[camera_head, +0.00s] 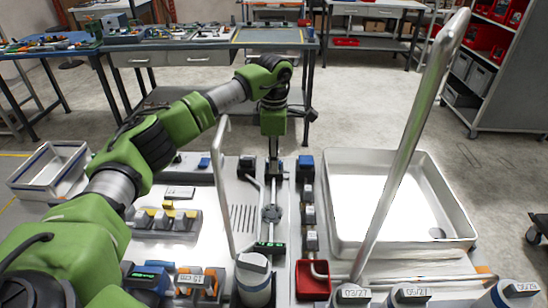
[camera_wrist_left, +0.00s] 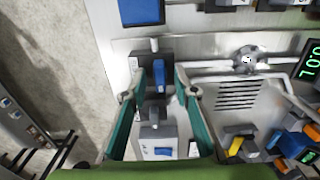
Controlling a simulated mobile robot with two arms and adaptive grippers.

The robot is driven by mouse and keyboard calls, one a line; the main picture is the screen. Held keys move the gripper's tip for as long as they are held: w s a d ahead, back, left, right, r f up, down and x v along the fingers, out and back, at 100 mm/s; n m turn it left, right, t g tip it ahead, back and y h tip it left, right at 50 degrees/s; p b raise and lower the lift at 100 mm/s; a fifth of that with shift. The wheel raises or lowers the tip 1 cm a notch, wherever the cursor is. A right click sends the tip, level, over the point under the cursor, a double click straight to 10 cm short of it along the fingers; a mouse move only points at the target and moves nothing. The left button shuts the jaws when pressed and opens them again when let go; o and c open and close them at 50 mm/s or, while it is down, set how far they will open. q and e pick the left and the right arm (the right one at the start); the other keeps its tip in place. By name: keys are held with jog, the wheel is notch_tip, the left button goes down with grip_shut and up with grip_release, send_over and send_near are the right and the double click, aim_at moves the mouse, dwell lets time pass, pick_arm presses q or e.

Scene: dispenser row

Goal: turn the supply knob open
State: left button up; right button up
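My left gripper (camera_head: 275,155) points down over the far part of the dispenser panel. In the left wrist view its teal fingers (camera_wrist_left: 159,85) are apart, one on each side of a dark block with a blue lever-like part (camera_wrist_left: 160,75). This may be the supply knob; I see no readable label, and cannot tell if the fingers touch it. A round grey wheel-like fitting (camera_head: 272,213) lies nearer, joined by pipes; it also shows in the left wrist view (camera_wrist_left: 248,60). A green-lit display (camera_head: 268,247) sits below it. My right gripper is not in view.
A tall metal spout (camera_head: 222,190) rises left of the fitting, and a larger bar (camera_head: 410,140) stands at right. A white-floored tray (camera_head: 455,215) lies right. A red cup (camera_head: 313,282) is in front. Blue-and-grey blocks (camera_head: 306,170) stand just right of the gripper.

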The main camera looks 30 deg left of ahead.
pick_arm(q)
jog(key=shift+c, duration=0.4)
grip_shut()
jog(key=shift+n, duration=0.9)
jog(key=n+p, duration=0.1)
jog(key=n, duration=0.4)
jog(key=shift+r, duration=0.1)
jog(key=n, duration=0.5)
jog(key=shift+n+p, duration=0.3)
jog(key=shift+n, duration=0.1)
jog(key=n, duration=0.5)
jog(key=shift+w, duration=0.1)
jog(key=shift+n+p, duration=0.3)
